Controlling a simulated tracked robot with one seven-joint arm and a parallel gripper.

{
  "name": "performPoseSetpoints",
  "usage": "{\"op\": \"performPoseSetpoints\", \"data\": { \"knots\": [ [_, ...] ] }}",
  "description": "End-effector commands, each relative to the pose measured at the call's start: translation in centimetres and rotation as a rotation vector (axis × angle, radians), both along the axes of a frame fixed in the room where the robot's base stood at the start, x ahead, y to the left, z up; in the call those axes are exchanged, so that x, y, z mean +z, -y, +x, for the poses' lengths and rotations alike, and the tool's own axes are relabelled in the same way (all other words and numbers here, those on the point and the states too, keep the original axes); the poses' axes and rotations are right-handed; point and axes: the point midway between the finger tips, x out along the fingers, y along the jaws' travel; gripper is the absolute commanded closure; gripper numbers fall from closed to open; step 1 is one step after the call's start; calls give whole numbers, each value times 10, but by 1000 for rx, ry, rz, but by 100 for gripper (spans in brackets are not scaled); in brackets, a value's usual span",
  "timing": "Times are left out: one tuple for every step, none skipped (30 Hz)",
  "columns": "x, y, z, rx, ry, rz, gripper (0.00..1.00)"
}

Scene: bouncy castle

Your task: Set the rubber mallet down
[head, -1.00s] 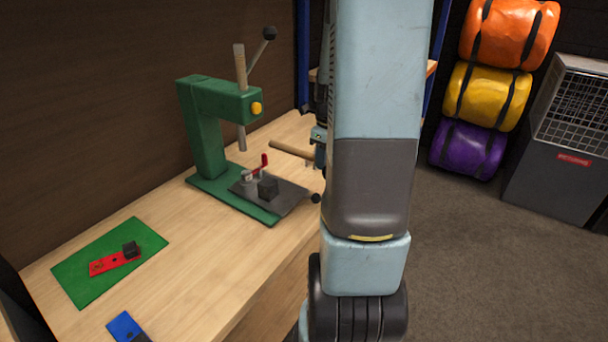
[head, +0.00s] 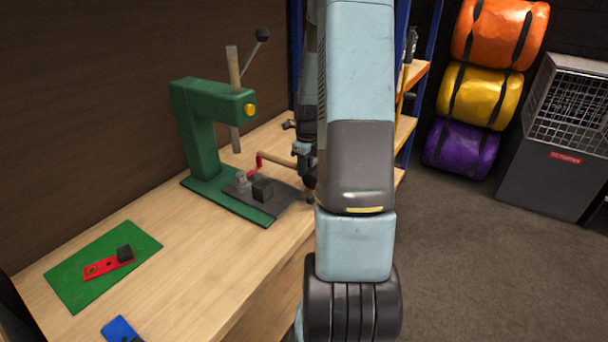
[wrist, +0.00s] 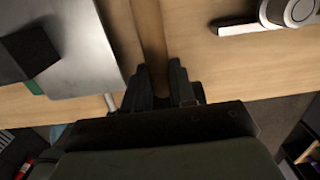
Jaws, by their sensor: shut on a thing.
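The rubber mallet shows only as its wooden handle (head: 277,159). In the head view the handle points left from my gripper (head: 304,156), near the right side of the green press. In the wrist view the handle (wrist: 150,32) runs up out of the picture from between the fingers of my gripper (wrist: 162,78), which are shut on it. The mallet's head cannot be made out. The wooden bench top (head: 190,240) lies below the handle. I cannot tell whether the mallet touches it. My arm hides the bench's right end.
The green press (head: 196,130) stands at the back, with a dark block (head: 262,189) on its plate. A green mat (head: 75,275) with a red piece (head: 98,269) lies left. A round device (wrist: 290,10) is right of the handle. The front of the bench is mostly clear.

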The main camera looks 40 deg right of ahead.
Motion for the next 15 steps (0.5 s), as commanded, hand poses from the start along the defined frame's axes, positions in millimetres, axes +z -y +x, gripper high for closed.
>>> {"op": "performPoseSetpoints", "data": {
  "knots": [
    [-9, 0, -1, -1, -3, 3, 100],
    [-13, 0, -1, -1, -4, 3, 100],
    [-18, 0, -1, -1, -4, 2, 100],
    [-21, 0, -1, -1, -3, 2, 100],
    [-23, 0, -1, -1, -3, 1, 100],
    [-25, 0, -1, -1, -2, 2, 100],
    [-26, 0, -1, -1, -2, 2, 100],
    [-26, 0, -1, -1, -1, 1, 100],
    [-25, 0, -1, -1, 0, 1, 100],
    [-25, 0, -1, -1, 0, 1, 100],
    [-25, 0, -1, -1, -1, 1, 100],
    [-25, 0, -1, -1, -1, 1, 100],
    [-25, 0, -1, -1, -1, 1, 100],
    [-26, 0, -1, 0, -1, 1, 100],
    [-27, 0, -1, 0, -1, 1, 100]
  ]
}}
